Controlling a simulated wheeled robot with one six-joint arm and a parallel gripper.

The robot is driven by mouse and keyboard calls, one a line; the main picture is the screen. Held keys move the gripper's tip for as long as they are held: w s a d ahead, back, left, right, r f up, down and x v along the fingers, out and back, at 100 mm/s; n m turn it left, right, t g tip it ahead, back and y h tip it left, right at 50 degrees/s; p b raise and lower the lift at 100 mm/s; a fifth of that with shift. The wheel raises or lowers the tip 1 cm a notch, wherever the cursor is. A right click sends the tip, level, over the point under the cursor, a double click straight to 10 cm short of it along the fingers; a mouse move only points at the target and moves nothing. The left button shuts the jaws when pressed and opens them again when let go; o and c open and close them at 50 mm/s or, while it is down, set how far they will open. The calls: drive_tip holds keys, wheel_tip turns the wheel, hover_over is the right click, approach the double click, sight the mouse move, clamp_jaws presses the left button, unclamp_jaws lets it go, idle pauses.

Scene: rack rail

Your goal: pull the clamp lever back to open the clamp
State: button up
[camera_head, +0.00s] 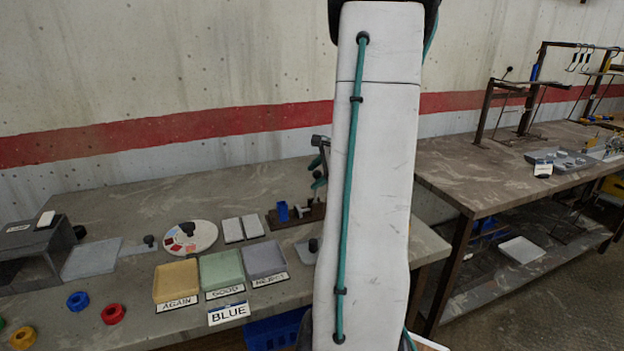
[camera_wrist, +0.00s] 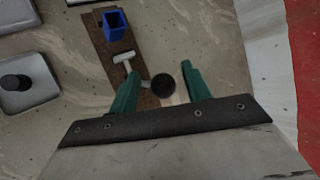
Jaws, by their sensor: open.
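The clamp has a brown base (camera_wrist: 98,42) with a blue open-topped block (camera_wrist: 114,24) at its far end. A pale T-shaped piece (camera_wrist: 125,57) lies across the base nearer to me. The lever's round black knob (camera_wrist: 163,87) sits between the two green fingers of my gripper (camera_wrist: 159,72), which is open. I see a gap on each side of the knob; its height relative to the fingertips is unclear. In the head view the clamp base (camera_head: 277,221) and blue block (camera_head: 283,211) show left of my arm, which hides part of the clamp.
On the same bench (camera_head: 140,205) stand a yellow tray (camera_head: 176,281), a green tray (camera_head: 222,268), a grey tray (camera_head: 265,259) and a round white plate (camera_head: 189,238). A grey plate with a black knob (camera_wrist: 16,82) lies left of the clamp. A second bench (camera_head: 470,170) stands right.

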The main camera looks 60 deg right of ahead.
drive_tip(key=v, duration=0.5)
